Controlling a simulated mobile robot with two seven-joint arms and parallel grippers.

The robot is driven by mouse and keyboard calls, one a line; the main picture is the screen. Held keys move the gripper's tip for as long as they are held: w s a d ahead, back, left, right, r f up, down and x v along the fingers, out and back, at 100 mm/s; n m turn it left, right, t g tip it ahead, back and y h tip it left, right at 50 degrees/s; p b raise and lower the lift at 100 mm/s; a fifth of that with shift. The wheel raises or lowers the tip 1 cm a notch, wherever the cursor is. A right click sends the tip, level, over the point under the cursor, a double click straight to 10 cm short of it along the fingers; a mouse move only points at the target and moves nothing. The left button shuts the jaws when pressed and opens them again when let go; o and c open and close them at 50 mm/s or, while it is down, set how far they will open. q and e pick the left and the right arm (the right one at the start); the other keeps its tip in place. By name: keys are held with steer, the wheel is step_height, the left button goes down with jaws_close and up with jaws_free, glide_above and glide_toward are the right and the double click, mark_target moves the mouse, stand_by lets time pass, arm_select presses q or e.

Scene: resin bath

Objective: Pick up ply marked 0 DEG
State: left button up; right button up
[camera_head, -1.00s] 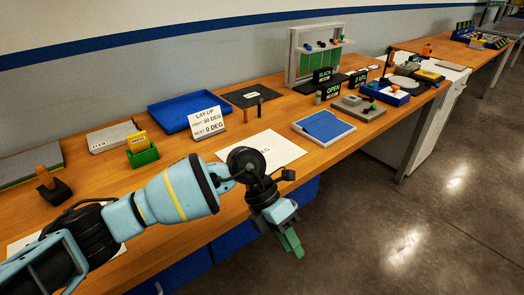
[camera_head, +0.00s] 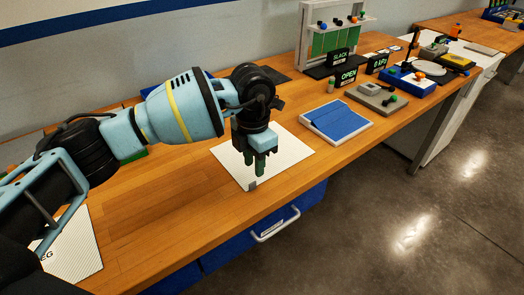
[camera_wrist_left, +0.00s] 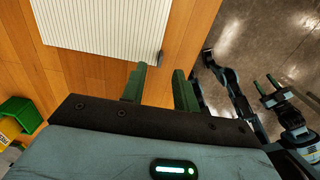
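A white ribbed ply (camera_head: 222,157) lies flat on the wooden bench under my left gripper, with a small grey tab (camera_head: 252,185) at its front corner. Its marking is hidden here. My left gripper (camera_head: 254,170) points down over the ply's front part, fingers apart and empty. In the left wrist view the ply (camera_wrist_left: 105,22) and tab (camera_wrist_left: 161,57) lie beyond the open fingers (camera_wrist_left: 160,82). A second white ply (camera_head: 75,250) at lower left shows only "EG"; my arm covers the rest. My right gripper (camera_wrist_left: 267,84) shows in the left wrist view, fingers apart, over the floor.
A blue-topped pad (camera_head: 337,121) lies to the right of the ply. Signs reading OPEN (camera_head: 346,76) and SLACK (camera_head: 340,57) stand behind it. A green holder (camera_wrist_left: 20,113) shows in the left wrist view. The bench front between the two plies is clear.

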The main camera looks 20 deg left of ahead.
arm_select(q)
steer(key=shift+f, duration=0.4)
step_height(320, 180, down, 4)
steer(key=shift+f, duration=0.1)
steer(key=shift+d+f, duration=0.1)
steer(key=shift+f, duration=0.1)
jaws_close()
arm_select(e)
steer(key=shift+w+r, duration=0.35)
steer(key=shift+r, duration=0.05)
